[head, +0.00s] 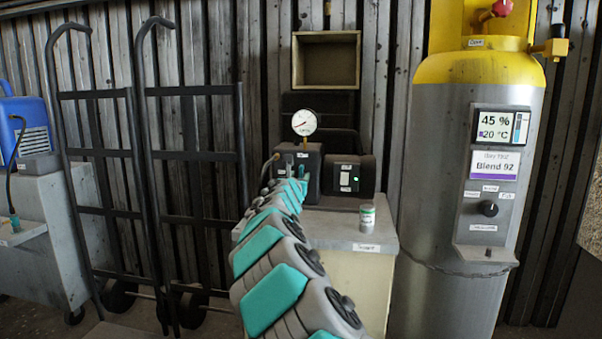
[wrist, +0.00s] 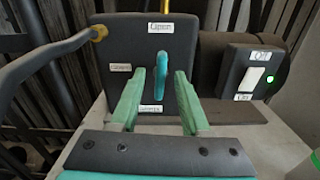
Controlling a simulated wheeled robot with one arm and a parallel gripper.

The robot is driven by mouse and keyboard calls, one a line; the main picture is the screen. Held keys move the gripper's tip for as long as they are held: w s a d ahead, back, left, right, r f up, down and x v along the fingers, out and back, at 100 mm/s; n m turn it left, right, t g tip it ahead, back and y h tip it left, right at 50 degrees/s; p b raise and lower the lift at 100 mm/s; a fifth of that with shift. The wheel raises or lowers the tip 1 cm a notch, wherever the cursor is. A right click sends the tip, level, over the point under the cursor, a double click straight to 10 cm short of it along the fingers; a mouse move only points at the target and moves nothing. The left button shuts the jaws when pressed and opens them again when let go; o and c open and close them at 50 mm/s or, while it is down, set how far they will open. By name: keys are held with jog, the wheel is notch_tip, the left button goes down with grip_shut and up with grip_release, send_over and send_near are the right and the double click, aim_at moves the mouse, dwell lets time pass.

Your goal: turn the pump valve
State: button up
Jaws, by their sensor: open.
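The pump (wrist: 122,50) is a dark box on a pale cabinet, and it also shows in the head view (head: 312,158). Its valve handle (wrist: 161,68) is a blue-teal lever standing upright on the front face. Small labels sit above, left of and below it; the upper one appears to read "Open". My gripper (wrist: 160,76) is open, with one teal finger on each side of the handle in the wrist view. I cannot tell whether either finger touches it. In the head view my arm hides the handle and most of the gripper.
A pressure gauge (head: 305,122) tops the pump. A switch box (wrist: 252,75) with a green light is at its right. A small can (head: 367,217) stands on the cabinet (head: 350,234). A tall yellow-topped tank (head: 420,200) is right; hand trucks (head: 150,155) are left.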

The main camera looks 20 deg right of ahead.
aim_at(300, 174)
jog(key=shift+p+x, duration=0.3)
jog(key=shift+x, duration=0.8)
jog(key=shift+w+d, duration=0.3)
jog(key=shift+w, duration=0.1)
grip_shut()
